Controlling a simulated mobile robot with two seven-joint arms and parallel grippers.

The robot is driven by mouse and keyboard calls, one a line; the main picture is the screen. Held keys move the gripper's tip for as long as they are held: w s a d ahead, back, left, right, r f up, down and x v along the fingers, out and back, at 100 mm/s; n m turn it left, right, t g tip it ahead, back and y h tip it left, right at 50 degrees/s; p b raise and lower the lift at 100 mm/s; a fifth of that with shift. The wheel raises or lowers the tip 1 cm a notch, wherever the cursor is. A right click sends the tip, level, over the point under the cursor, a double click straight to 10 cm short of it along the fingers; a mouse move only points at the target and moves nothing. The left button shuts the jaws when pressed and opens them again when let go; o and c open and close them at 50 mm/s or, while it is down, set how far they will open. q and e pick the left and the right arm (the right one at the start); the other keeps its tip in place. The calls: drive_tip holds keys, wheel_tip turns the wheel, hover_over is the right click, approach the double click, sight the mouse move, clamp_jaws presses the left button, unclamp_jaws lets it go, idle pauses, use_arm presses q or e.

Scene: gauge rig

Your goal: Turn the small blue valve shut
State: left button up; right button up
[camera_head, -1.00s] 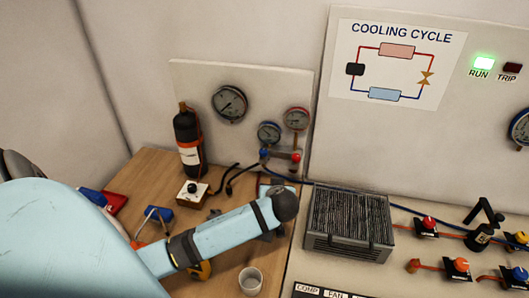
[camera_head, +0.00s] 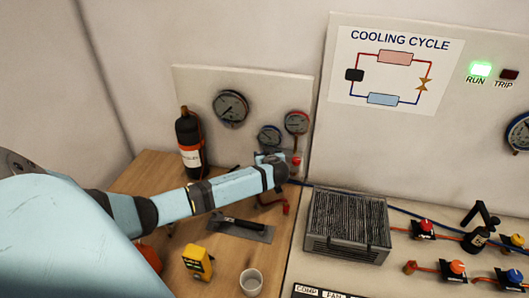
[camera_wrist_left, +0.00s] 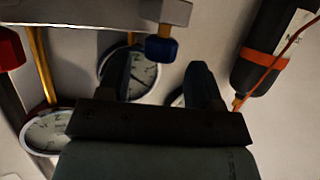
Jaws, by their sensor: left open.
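The small blue valve (camera_wrist_left: 161,50) is a dark blue knob under the grey manifold block (camera_wrist_left: 95,12) in the left wrist view. My left gripper (camera_wrist_left: 158,60) is open, with one dark finger on each side of the knob's position. I cannot tell whether the fingertips touch it or how deep it sits between them. In the head view my left wrist reaches the manifold below the two small gauges and largely hides the blue valve. The red valve (camera_head: 296,160) shows just right of it, and also in the left wrist view (camera_wrist_left: 10,48). My right gripper is not in view.
Small gauges (camera_head: 269,138) and (camera_head: 296,122) sit above the manifold. A black bottle (camera_head: 189,145) stands at left. A yellow meter (camera_head: 197,262), a dark trowel-like tool (camera_head: 240,226) and a cup (camera_head: 251,282) lie on the bench. A finned unit (camera_head: 347,222) is at right.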

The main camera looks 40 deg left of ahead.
use_arm(q)
drive_tip(key=shift+x, duration=0.85)
drive_tip(key=shift+w+a+f, duration=0.1)
drive_tip(key=shift+a+f, duration=0.05)
drive_tip(key=c, duration=0.9)
drive_tip(key=shift+f, duration=0.1)
